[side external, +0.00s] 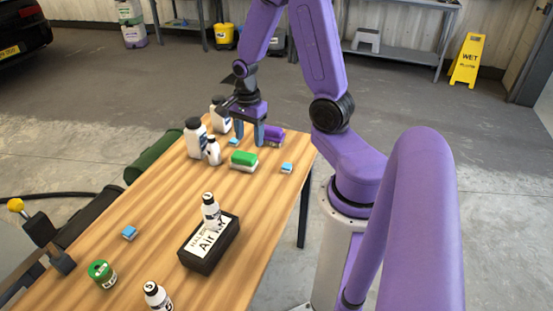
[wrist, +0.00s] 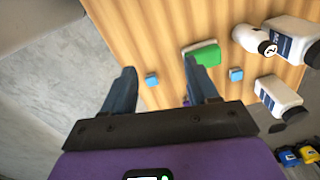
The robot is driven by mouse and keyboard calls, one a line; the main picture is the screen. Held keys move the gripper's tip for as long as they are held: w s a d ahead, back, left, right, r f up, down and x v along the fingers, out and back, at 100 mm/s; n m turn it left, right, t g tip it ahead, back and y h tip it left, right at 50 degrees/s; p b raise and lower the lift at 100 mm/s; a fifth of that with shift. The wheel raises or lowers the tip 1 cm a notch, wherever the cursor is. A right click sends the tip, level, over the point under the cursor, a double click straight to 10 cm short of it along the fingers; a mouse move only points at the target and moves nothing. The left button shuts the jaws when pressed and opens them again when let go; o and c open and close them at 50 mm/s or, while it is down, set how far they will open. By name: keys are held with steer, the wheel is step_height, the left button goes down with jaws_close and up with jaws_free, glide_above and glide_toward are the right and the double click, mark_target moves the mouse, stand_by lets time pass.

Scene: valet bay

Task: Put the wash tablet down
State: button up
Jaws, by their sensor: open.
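Three small blue-and-white tablets lie on the wooden table (side external: 165,250) in the side view: one near the right edge (side external: 286,168), one by the bottles (side external: 233,142) and one at the left (side external: 130,233). Which is the wash tablet I cannot tell. My gripper (side external: 249,136) points down at the table's far end, fingers apart, with nothing seen held. In the wrist view, one tablet (wrist: 151,79) shows between the open fingers (wrist: 160,70), lying on the table beyond them. Another tablet (wrist: 236,74) lies right of the right finger, beside the white bottles.
A green-and-white block (side external: 243,160) and a purple block (side external: 273,135) lie near my gripper. White bottles (side external: 195,140) stand to its left. A black box (side external: 209,243) with a small bottle (side external: 211,212) and a green can (side external: 102,272) stand nearer.

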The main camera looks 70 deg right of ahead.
steer(key=s+a+r+n, duration=0.2)
steer(key=a+r+n, duration=0.1)
steer(key=a+n, duration=0.5)
steer(key=s+a+r+n, duration=0.3)
steer(key=a+n, duration=0.4)
steer(key=n, duration=0.2)
steer(key=s+a+r+n, duration=0.2)
steer(key=s+n, duration=0.3)
steer(key=n, duration=0.2)
steer(key=s+a+r+n, duration=0.2)
steer(key=s+a+n, duration=0.1)
steer(key=s+n, duration=0.3)
steer(key=shift+a+r+n, duration=0.15)
steer(key=shift+r+n, duration=0.2)
steer(key=shift+n, duration=0.95)
steer(key=shift+w, duration=0.1)
